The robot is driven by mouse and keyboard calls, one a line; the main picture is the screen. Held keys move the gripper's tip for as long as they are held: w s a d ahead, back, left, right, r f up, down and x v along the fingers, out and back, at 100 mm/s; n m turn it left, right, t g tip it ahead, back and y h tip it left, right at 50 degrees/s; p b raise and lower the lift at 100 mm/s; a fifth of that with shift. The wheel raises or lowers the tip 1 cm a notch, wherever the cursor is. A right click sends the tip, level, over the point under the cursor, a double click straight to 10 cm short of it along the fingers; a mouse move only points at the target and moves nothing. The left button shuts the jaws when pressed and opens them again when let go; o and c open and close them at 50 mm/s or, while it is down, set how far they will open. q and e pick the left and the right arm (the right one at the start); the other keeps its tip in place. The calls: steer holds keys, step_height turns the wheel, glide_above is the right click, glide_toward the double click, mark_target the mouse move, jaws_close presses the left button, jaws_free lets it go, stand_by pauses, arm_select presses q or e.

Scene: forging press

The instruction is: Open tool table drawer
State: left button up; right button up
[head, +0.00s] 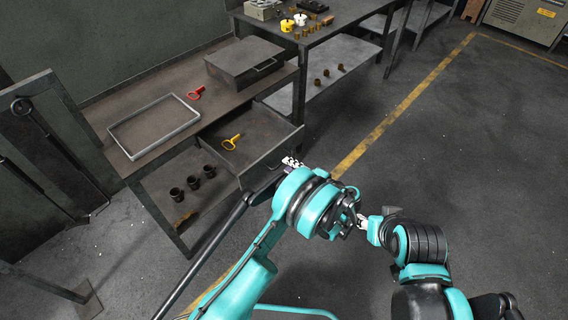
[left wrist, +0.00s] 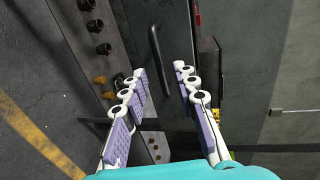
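The tool table (head: 160,140) stands at the left in the head view. Its drawer (head: 262,122) is pulled out, with its inside visible and a yellow-handled tool (head: 231,142) in it. My left gripper (head: 290,164) is at the drawer's front. In the left wrist view, its two fingers (left wrist: 160,72) are apart with nothing clasped. The black bar handle (left wrist: 155,60) on the drawer front appears between and beyond the fingertips; contact is not visible. My right gripper (head: 364,220) is partly hidden near the left arm, away from the table; its finger state is unclear.
On the tabletop lie a grey frame (head: 155,125), a red-handled tool (head: 196,93) and a closed metal box (head: 244,62). Dark cups (head: 192,182) stand on the lower shelf. Another table (head: 340,22) stands behind. The floor to the right is clear.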

arm_select(q)
steer(key=v, duration=0.3)
stand_by(0.5)
steer(key=s+a+r+n+g+h, duration=0.1)
steer(key=s+a+r+g+h, duration=0.15)
steer(key=a+r, duration=0.45)
steer(key=s+a+r+n+g+h, duration=0.1)
steer(key=s+a+r+h, duration=0.25)
steer(key=a+r, duration=0.35)
steer(key=s+a+r+n+h, duration=0.1)
steer(key=s+n+h, duration=0.1)
steer(key=s, duration=0.8)
steer(key=s+a+r+n+t+h, duration=0.1)
steer(key=s+n+h, duration=0.2)
steer(key=s, duration=0.7)
steer(key=shift+a+r+n+h, duration=0.3)
steer(key=shift+r+h, duration=0.1)
steer(key=shift+h, duration=0.2)
